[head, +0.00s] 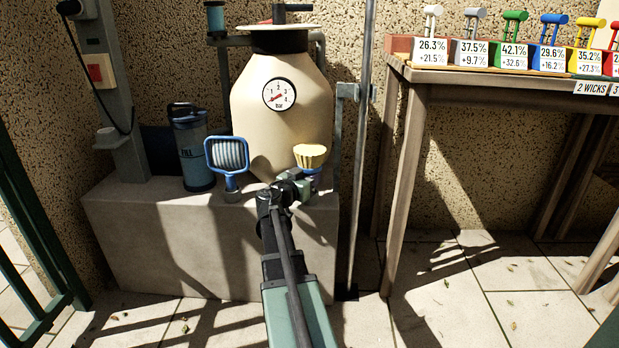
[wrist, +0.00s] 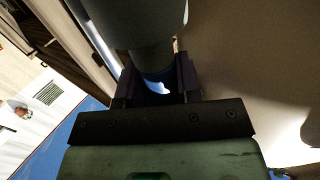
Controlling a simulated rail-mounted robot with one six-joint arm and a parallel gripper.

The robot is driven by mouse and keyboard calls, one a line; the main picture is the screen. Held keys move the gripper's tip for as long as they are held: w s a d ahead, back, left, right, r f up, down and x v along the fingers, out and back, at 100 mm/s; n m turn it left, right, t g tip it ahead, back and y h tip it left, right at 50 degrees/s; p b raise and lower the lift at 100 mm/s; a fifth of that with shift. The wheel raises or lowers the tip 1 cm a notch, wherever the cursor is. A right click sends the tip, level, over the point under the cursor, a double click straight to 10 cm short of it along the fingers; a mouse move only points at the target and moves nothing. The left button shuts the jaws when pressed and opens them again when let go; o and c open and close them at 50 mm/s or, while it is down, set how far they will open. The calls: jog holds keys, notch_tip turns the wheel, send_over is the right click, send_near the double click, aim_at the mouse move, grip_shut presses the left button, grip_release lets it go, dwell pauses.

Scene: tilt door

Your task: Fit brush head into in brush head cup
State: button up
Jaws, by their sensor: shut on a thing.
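A yellow brush head (head: 310,154) with a blue neck stands upright at my gripper, bristles up, above the right end of the plinth. My gripper (head: 303,182) is shut on its blue neck, which shows between the dark fingers in the wrist view (wrist: 157,88). A grey round body (wrist: 140,22) lies against this neck in the wrist view; I cannot tell if it is the cup. In the head view my gripper hides what is under the brush head, so whether it sits in a cup cannot be told.
A blue-framed head (head: 228,155) stands in a small grey cup (head: 232,195) to the left on the concrete plinth (head: 150,235). A cream pressure tank (head: 285,125) stands close behind. A dark blue bottle (head: 193,150) is further left. A vertical pole (head: 361,150) and wooden table (head: 400,180) are right.

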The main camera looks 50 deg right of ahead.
jog(key=shift+f+b, duration=1.15)
jog(key=shift+f, duration=0.1)
jog(key=o, duration=1)
jog(key=shift+o, duration=0.2)
jog(key=a, duration=1)
jog(key=shift+a, duration=0.4)
